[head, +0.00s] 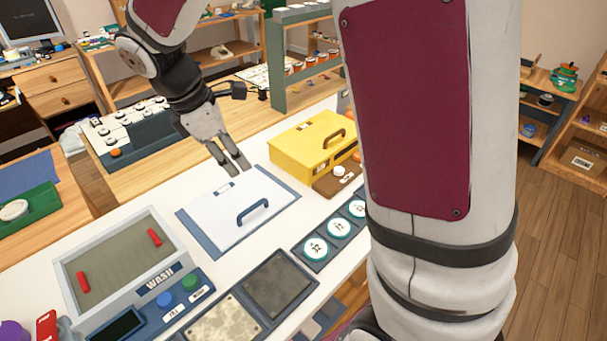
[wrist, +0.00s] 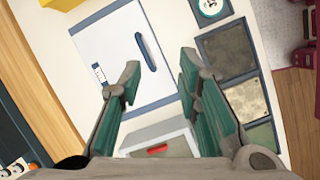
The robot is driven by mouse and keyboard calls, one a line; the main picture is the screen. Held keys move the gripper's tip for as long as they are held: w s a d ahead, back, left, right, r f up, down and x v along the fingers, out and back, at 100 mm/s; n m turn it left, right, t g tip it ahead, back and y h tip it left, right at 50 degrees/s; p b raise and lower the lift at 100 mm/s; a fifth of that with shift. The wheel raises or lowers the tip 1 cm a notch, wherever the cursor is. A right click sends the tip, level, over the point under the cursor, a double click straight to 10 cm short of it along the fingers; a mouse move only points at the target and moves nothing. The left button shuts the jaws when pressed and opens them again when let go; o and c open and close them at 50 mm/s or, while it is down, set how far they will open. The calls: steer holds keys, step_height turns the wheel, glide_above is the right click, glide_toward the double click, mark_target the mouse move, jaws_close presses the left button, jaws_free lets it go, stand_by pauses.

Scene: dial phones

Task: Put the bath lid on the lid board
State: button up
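The bath lid (head: 220,207) is a flat white panel with a dark blue arched handle (head: 253,210). It lies flat on the blue-grey lid board (head: 197,236), whose border shows around it. In the wrist view the lid (wrist: 112,55) and its handle (wrist: 145,52) lie ahead of the fingers. My gripper (head: 241,168) is above the lid's far edge in the head view, apart from the handle. In the wrist view my gripper (wrist: 159,68) has its fingers spread with nothing between them. The bath (head: 105,239) of the wash station is uncovered, with two red pieces inside.
A yellow box (head: 300,142) with a handle stands behind the lid board. Round dials (head: 339,228) in dark frames and square textured panels (head: 278,284) lie at the near side. Blue and green buttons (head: 177,291) sit on the wash station. My arm hides part of the right side.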

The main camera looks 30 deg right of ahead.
steer(key=s+d+r+m+t+y, duration=0.1)
steer(key=s+r+m+t+y, duration=0.1)
steer(key=s+r+m, duration=0.2)
steer(key=s+d+r+m+t+y, duration=0.1)
steer(key=s+r+m, duration=0.4)
steer(key=s+m, duration=0.6)
steer(key=s+t, duration=0.1)
steer(key=s, duration=0.5)
steer(key=shift+s+d+t+y, duration=0.15)
steer(key=shift+t+y, duration=0.25)
